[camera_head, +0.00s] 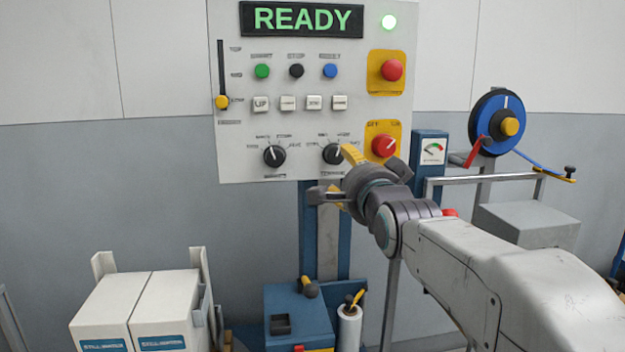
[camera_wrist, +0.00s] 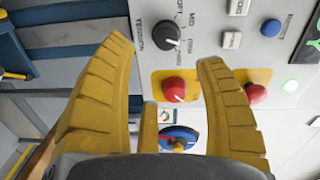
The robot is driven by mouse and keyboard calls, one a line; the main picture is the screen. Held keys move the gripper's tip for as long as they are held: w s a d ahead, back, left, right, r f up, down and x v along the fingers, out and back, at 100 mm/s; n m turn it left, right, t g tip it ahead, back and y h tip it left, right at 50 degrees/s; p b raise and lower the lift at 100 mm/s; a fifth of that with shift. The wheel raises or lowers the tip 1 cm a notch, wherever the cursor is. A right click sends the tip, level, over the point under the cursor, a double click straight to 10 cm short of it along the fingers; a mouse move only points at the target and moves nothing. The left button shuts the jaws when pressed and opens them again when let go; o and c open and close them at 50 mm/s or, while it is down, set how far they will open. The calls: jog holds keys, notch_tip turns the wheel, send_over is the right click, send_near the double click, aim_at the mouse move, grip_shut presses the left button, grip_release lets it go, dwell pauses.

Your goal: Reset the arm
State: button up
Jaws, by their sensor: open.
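My gripper (camera_head: 345,172) is at the end of my arm, in front of the lower right part of the control panel (camera_head: 230,155) in the head view. A black knob (camera_head: 333,154) is partly beside a fingertip. I cannot tell whether any finger touches the panel.
The panel's display (camera_head: 301,19) reads READY, with a green lamp (camera_head: 389,22) lit beside it. A red button (camera_head: 392,70) is above the red knob. A blue reel (camera_head: 497,122) stands at the right. White boxes (camera_head: 165,300) and a blue stand (camera_head: 298,320) are below.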

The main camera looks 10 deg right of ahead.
jog(key=s+f+n+g+p, duration=0.3)
jog(key=s+n+g+p, duration=0.1)
jog(key=s, duration=0.7)
jog(key=s+f+n+g+p, duration=0.4)
jog(key=s+n+g+p, duration=0.1)
jog(key=s+p, duration=0.4)
jog(key=s+f+n+g+p, duration=0.3)
jog(key=s+n+g+p, duration=0.2)
jog(key=s, duration=0.8)
jog(key=shift+f+n+p, duration=0.2)
jog(key=shift+n+p, duration=0.6)
jog(key=shift+p, duration=0.25)
